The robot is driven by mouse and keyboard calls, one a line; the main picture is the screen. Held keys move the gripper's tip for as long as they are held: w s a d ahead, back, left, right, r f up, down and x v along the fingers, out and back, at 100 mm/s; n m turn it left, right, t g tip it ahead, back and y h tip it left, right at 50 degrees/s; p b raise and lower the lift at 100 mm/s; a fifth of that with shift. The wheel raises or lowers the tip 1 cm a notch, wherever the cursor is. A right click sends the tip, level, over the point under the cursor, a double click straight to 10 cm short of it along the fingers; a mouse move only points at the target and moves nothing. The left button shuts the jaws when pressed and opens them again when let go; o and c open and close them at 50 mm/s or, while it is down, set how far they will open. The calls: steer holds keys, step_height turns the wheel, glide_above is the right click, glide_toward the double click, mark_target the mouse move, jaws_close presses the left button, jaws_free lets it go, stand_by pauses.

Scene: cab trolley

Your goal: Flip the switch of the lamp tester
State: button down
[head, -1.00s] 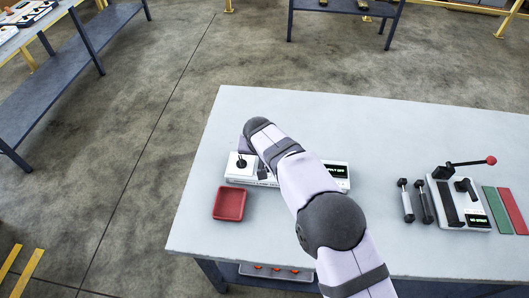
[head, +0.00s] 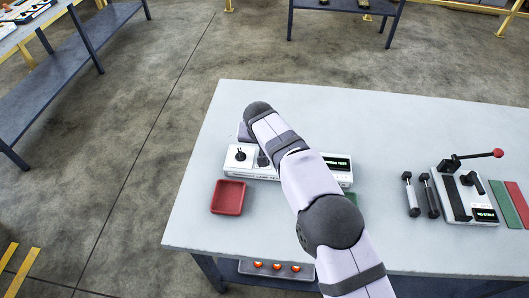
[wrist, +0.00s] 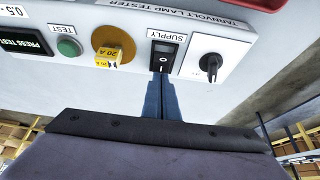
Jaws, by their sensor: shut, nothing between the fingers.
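The lamp tester (head: 262,175) is a long white box on the table, partly covered by my arm in the head view. In the wrist view it appears upside down, with a black rocker switch (wrist: 164,52) marked SUPPLY. Beside it are a yellow 20 A part (wrist: 112,50), a green TEST button (wrist: 69,47) and a display (wrist: 22,41) reading PRESS TEST. A black lever (wrist: 210,65) on a white plate sits to the right. My gripper (wrist: 161,77) is shut and empty, its blue fingertips at the switch's lower edge; I cannot tell whether they touch it.
A red tray (head: 228,197) lies just in front of the tester. To the right stand two dark handled parts (head: 420,195), a second device (head: 468,200) with a red-knobbed lever, and green and red strips. Orange items (head: 275,265) show in a holder below the table edge.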

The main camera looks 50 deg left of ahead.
steer(key=shift+d+f, duration=0.25)
steer(key=shift+f, duration=0.45)
steer(key=shift+s+d+f+b, duration=0.15)
steer(key=shift+s+d+b, duration=0.05)
steer(key=shift+b, duration=0.35)
steer(key=shift+s+d, duration=0.25)
steer(key=shift+s, duration=0.1)
steer(key=shift+a+r, duration=0.1)
steer(key=shift+r, duration=0.5)
step_height(320, 180, up, 14)
steer(key=p, duration=0.1)
steer(key=shift+w+a+r, duration=0.2)
steer(key=shift+r, duration=0.05)
